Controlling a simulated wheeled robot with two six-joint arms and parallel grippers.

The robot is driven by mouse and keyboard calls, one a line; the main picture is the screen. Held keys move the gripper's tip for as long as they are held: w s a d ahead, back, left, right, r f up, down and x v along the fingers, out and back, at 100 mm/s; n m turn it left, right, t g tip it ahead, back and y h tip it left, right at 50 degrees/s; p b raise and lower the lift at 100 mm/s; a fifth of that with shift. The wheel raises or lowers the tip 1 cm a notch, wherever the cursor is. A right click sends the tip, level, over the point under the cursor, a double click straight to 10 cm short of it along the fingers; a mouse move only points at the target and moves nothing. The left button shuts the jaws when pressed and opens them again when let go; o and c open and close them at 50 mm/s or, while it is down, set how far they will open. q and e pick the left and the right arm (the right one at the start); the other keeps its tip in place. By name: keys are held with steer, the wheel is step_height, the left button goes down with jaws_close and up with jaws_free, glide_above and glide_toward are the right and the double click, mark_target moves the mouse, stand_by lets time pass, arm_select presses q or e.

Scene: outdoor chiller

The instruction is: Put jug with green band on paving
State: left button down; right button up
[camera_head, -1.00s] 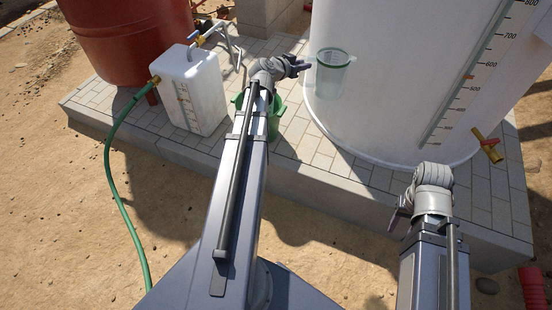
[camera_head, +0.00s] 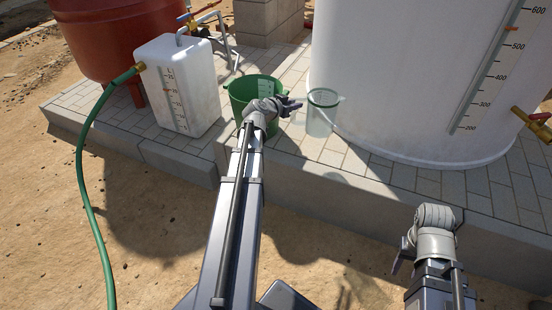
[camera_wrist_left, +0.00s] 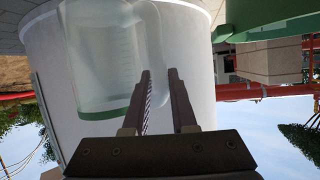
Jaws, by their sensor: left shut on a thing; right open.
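The clear jug with a green band (camera_head: 321,118) is upright in front of the white tank, low over the grey paving (camera_head: 380,178). I cannot tell whether its base touches the paving. My left gripper (camera_head: 294,106) is at the jug's left side, shut on its handle. In the left wrist view the jug (camera_wrist_left: 98,60) appears upside down, its green band low in the picture, with the fingers (camera_wrist_left: 160,95) at its handle. My right gripper (camera_head: 398,255) is open and empty, in front of the paving's edge.
A green bucket (camera_head: 240,98) stands just left of the jug, behind my left arm. A white container (camera_head: 178,88) with a green hose (camera_head: 86,190) is further left. The white tank (camera_head: 410,80) fills the back right. Bare paving lies at the front right.

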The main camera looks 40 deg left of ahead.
mark_target(292, 118)
arm_select(q)
steer(key=f+b, duration=0.1)
steer(key=f, duration=0.1)
steer(key=f+b, duration=0.2)
steer(key=f, duration=0.1)
steer(key=shift+a+f, duration=0.25)
steer(key=shift+f, duration=0.1)
arm_select(e)
step_height(292, 118, down, 6)
steer(key=shift+r, duration=0.2)
arm_select(q)
step_height(292, 118, down, 10)
steer(key=b, duration=1)
steer(key=c, duration=0.7)
jaws_free()
arm_select(e)
step_height(292, 118, down, 10)
arm_select(q)
steer(key=shift+r, duration=0.1)
arm_select(e)
steer(key=shift+r, duration=0.1)
arm_select(q)
steer(key=p+v, duration=0.4)
steer(key=v, duration=0.8)
steer(key=shift+s, duration=0.1)
arm_select(e)
step_height(292, 118, up, 4)
steer(key=shift+r, duration=0.25)
